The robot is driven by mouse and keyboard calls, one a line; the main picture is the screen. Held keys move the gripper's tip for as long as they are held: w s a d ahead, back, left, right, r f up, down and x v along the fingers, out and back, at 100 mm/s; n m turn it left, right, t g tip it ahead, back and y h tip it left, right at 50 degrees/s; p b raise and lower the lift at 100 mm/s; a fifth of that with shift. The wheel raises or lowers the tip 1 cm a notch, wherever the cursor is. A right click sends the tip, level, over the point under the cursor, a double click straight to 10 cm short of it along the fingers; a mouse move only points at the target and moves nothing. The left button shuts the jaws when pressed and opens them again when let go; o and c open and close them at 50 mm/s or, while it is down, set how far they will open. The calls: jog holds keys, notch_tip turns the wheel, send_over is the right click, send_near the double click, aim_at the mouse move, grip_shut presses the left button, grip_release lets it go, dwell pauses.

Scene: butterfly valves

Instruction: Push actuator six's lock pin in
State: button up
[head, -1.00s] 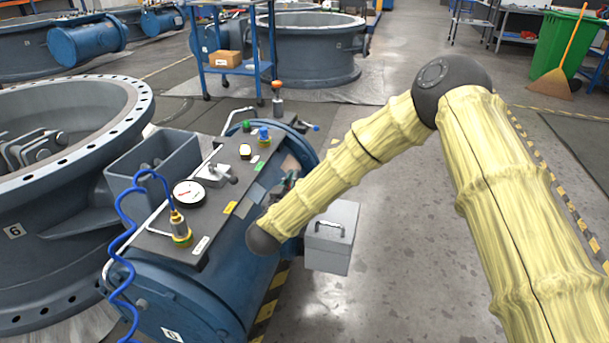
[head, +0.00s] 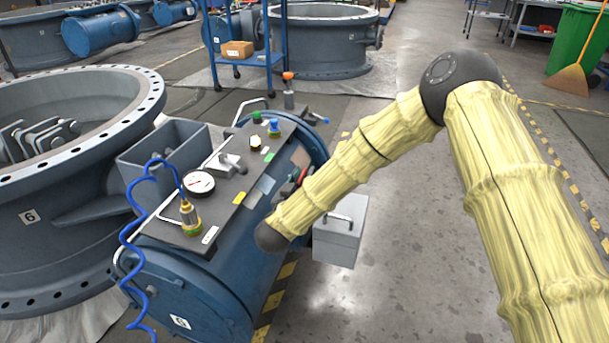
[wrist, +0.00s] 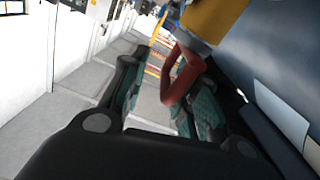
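Contact is unclear. In the head view my forearm hides most of the gripper, beside the actuator's right side.
The actuator's top panel carries a gauge (head: 199,184), a brass fitting (head: 191,217) with a blue coiled hose (head: 127,235), and blue (head: 274,128) and green knobs. A grey case (head: 340,235) is right of the actuator. Open floor lies further right.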

jog(key=v, duration=1.1)
jog(key=shift+a, duration=0.25)
jog(key=shift+w, duration=0.15)
